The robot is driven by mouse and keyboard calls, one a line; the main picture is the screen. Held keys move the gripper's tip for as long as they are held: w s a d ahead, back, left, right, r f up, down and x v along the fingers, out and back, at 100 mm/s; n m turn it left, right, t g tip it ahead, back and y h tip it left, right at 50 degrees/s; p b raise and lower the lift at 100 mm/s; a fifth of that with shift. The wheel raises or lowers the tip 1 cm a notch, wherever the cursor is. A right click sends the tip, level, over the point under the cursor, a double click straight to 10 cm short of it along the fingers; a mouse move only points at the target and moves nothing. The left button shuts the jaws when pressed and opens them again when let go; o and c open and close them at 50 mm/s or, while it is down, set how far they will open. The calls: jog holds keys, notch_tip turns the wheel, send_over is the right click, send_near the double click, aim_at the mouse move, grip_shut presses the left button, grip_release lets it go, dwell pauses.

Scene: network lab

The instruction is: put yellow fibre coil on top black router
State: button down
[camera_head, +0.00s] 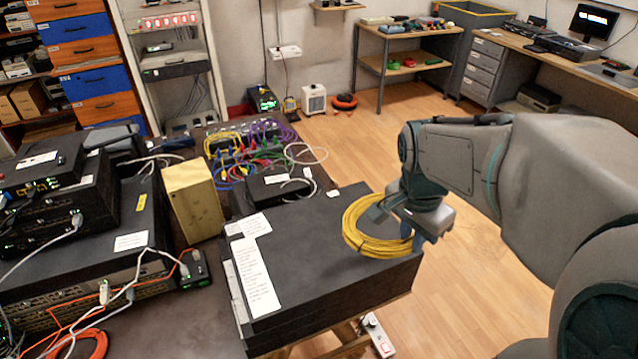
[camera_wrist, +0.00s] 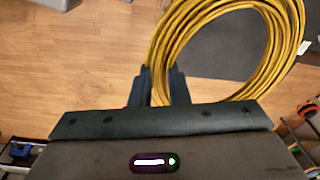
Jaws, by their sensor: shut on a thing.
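The yellow fibre coil (camera_head: 372,238) is a flat ring of many turns. It shows large in the wrist view (camera_wrist: 282,70). My gripper (camera_head: 416,236) is shut on one side of its rim; both fingers also show in the wrist view (camera_wrist: 159,88). The coil is over the right part of a wide dark box (camera_head: 310,270) with white labels; I cannot tell whether it touches the top. Black router-like units are stacked at the left, the top one (camera_head: 55,160) with a white label. Which unit the task names is not clear.
A wooden block (camera_head: 193,200) stands between the left stack and the dark box. A small black device (camera_head: 270,188) and coloured cables (camera_head: 250,145) lie behind the box. Loose white and orange cables run around the left stack. Wood floor (camera_head: 460,270) is open at right.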

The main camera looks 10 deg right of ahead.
jog(key=w+a+f, duration=0.1)
jog(key=w+f, duration=0.1)
jog(key=w, duration=0.1)
jog(key=w+a+f+p, duration=0.1)
jog(key=w+f, duration=0.1)
jog(key=w, duration=0.2)
jog(key=w+a+f, duration=0.2)
jog(key=w, duration=0.1)
jog(key=shift+w+f, duration=0.2)
jog(key=shift+f, duration=0.2)
jog(key=shift+f+p, duration=0.5)
jog(key=shift+f, duration=1.55)
jog(key=shift+f, duration=0.2)
jog(key=c, duration=1.4)
grip_release()
jog(key=shift+r, duration=0.15)
